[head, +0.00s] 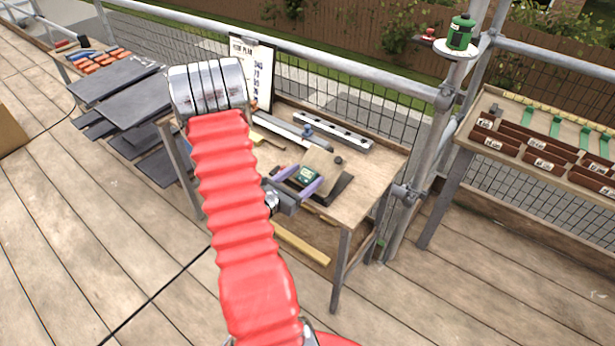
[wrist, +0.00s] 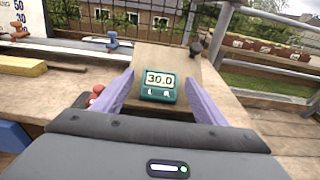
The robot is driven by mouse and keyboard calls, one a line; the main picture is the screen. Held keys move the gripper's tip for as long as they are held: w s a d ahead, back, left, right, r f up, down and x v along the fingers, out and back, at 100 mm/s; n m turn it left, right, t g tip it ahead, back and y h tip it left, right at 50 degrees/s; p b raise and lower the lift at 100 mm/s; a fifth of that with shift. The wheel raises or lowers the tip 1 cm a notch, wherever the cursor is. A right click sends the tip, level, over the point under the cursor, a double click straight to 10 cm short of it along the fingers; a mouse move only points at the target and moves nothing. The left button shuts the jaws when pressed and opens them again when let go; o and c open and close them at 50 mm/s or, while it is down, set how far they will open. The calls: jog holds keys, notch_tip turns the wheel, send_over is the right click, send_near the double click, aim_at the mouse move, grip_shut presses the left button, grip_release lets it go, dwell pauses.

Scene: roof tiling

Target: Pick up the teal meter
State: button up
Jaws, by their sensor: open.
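My gripper (wrist: 158,90) is open, with one purple finger on each side of the meter. A gap shows on both sides in the wrist view. In the head view my gripper (head: 307,184) is low over the bench, partly hidden by my red arm.
The wooden bench (head: 375,172) also carries a metal rail (head: 333,131) with a blue clamp and a clipboard chart (head: 252,70). Slates (head: 133,92) lie at left. Scaffold poles stand behind and right. A second table (head: 490,104) holds brown labelled trays.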

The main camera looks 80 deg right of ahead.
aim_at(304, 179)
jog(key=shift+c, duration=0.6)
jog(key=c, duration=1.2)
jog(key=shift+r, duration=0.1)
jog(key=shift+r, duration=4.95)
